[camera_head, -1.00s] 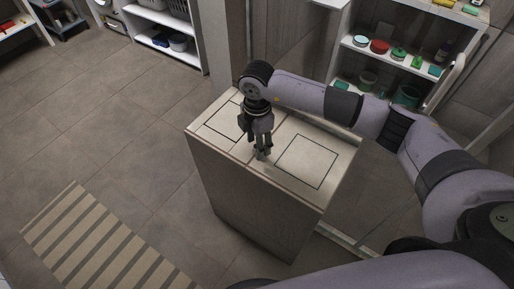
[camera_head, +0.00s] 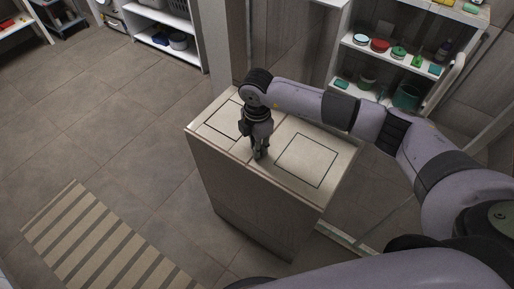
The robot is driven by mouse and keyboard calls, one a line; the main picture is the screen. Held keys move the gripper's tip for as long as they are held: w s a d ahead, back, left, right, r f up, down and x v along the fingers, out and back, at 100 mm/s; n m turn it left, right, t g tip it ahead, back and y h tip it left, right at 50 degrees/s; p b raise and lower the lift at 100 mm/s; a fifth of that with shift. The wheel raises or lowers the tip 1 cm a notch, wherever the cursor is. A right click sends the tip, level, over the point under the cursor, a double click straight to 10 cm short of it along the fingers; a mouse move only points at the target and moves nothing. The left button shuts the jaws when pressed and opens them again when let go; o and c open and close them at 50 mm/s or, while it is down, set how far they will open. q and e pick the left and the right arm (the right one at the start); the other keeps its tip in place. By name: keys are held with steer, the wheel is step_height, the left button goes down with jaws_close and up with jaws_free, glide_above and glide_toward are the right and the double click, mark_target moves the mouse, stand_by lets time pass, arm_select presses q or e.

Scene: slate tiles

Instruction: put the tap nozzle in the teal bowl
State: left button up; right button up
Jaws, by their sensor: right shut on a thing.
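My right gripper (camera_head: 258,156) points down at the top of the cabinet (camera_head: 240,190), between its two outlined square panels. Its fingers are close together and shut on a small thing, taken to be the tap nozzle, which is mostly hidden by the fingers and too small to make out. A teal, bowl-like container (camera_head: 406,97) stands on the lower shelf of the rack at the upper right; I cannot tell for sure that it is the teal bowl. My left gripper is not in view.
The white rack (camera_head: 345,58) holds several small items, including a red round one (camera_head: 380,47). A striped mat (camera_head: 105,245) lies on the tiled floor at lower left. A white shelf unit (camera_head: 170,40) stands at the back. The cabinet top is otherwise clear.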

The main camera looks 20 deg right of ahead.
jaws_close()
steer(key=shift+r, duration=0.15)
